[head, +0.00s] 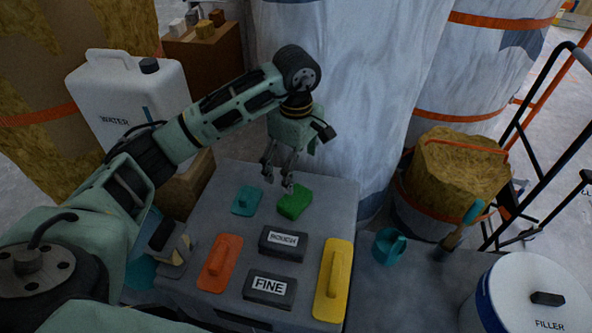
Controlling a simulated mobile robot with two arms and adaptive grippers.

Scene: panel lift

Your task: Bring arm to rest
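My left arm comes in from the left and reaches over the grey worktop (225,300). My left gripper (277,181) points down above the back of the worktop, its two fingers apart with nothing visible between them. A green block (295,202) lies just right of the fingertips, and a small teal float (246,200) lies to their left. I cannot tell the exact height of the fingertips above the worktop. My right gripper is not in view.
The worktop also holds an orange float (220,262), a yellow float (333,280), and dark blocks marked ROUGH (283,244) and FINE (269,289). A white WATER can (125,95) stands behind my arm. A FILLER bucket (530,295) and black-railed cart (535,120) stand right.

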